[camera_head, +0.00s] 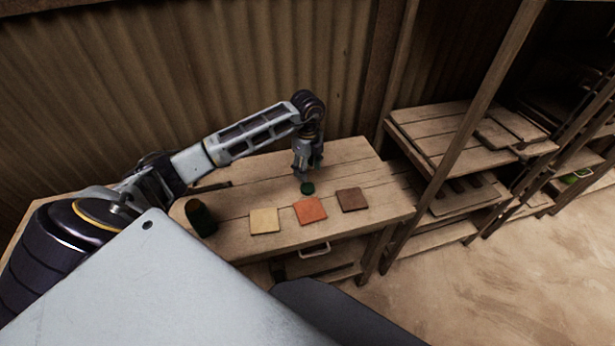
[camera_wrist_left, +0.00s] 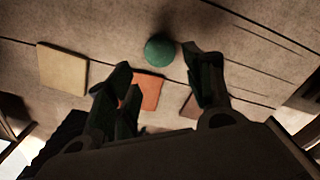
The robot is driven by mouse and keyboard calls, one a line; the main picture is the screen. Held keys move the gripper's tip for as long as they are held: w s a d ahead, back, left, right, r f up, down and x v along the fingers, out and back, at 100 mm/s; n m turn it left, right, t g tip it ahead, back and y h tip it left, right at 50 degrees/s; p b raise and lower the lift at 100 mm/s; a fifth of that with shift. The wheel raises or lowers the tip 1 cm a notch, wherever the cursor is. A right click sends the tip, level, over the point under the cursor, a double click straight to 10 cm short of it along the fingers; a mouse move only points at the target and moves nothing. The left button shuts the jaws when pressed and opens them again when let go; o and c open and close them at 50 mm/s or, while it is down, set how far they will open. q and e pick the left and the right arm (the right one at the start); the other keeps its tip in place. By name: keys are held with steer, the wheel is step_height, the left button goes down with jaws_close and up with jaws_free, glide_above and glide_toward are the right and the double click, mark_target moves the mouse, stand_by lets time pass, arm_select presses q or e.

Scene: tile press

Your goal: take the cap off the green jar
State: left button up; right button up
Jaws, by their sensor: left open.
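A dark green jar (camera_head: 200,219) stands near the left end of the wooden table; its upper end looks brownish, and I cannot tell details there. A small round green cap (camera_head: 307,188) lies on the table, apart from the jar, behind the tiles. It also shows as a green disc in the left wrist view (camera_wrist_left: 160,50). My left gripper (camera_head: 306,175) points down just above the cap, open and empty. In the left wrist view its fingers (camera_wrist_left: 157,62) are spread, with the cap near the gap between the tips. My right gripper is not in view.
A cream tile (camera_head: 264,220), an orange tile (camera_head: 310,211) and a brown tile (camera_head: 352,200) lie in a row along the front of the table (camera_head: 385,212). Wooden shelving (camera_head: 440,135) stands at the right. A corrugated wall is behind the table.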

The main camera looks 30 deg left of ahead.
arm_select(q)
steer(key=shift+r, duration=1.75)
